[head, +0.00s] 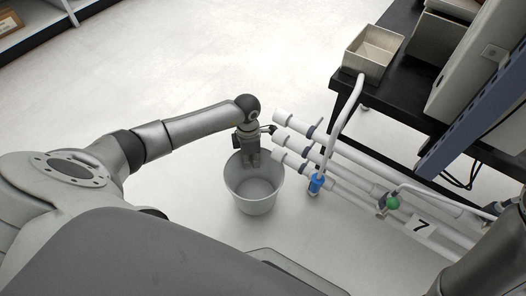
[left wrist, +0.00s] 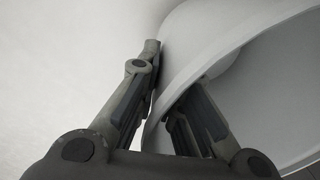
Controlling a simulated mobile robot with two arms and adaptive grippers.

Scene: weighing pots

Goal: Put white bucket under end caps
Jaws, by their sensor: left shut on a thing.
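The white bucket (head: 254,204) is upright, just left of and in front of the white pipe end caps (head: 281,136) in the head view. My left gripper (head: 250,162) points down at its far rim and is shut on the bucket wall. In the left wrist view the gripper (left wrist: 172,82) has one finger on each side of the bucket's wall (left wrist: 215,32). The bucket looks empty. I cannot tell whether its base touches the floor. My right gripper is outside the head view.
White pipes run from the end caps to the lower right, with a blue valve (head: 316,184), a green valve (head: 393,203) and a sign marked 7 (head: 422,225). A black table (head: 400,95) with a beige open box (head: 372,52) stands behind. The floor (head: 200,60) at the back left is clear.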

